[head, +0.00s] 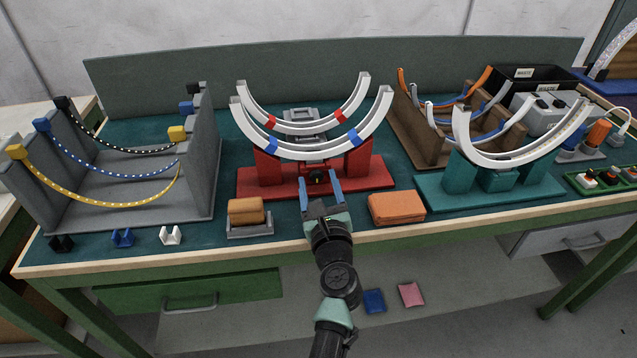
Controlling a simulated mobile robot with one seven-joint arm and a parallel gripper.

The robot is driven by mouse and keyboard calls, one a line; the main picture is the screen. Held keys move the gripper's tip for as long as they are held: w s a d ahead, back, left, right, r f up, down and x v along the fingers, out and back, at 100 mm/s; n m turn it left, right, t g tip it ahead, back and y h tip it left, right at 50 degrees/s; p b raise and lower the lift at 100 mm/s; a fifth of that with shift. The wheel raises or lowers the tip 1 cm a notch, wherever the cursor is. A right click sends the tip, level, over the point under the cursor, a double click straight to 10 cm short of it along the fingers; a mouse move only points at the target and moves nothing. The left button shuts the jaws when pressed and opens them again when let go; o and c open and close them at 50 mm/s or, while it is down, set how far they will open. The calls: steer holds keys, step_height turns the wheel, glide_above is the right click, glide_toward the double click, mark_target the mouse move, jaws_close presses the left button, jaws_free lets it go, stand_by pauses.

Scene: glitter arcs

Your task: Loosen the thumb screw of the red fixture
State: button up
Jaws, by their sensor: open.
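The red fixture (358,181) stands in the middle of the bench and carries two curved white arcs, one with red bands (291,126) and one with blue bands (305,149). A small dark thumb screw (316,177) sits low on its front, at the centre. My gripper (320,186) reaches in from the front edge. Its two blue fingers are apart, one on each side of the screw. I cannot tell whether they touch it. No object shows held between them.
An orange-brown block on a grey holder (249,232) stands left of my gripper, and an orange pad (397,208) lies right. A teal fixture (487,185) with white arcs is further right. A grey rack (203,150) with dotted strips is left.

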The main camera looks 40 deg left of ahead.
jaws_close()
stand_by(0.3)
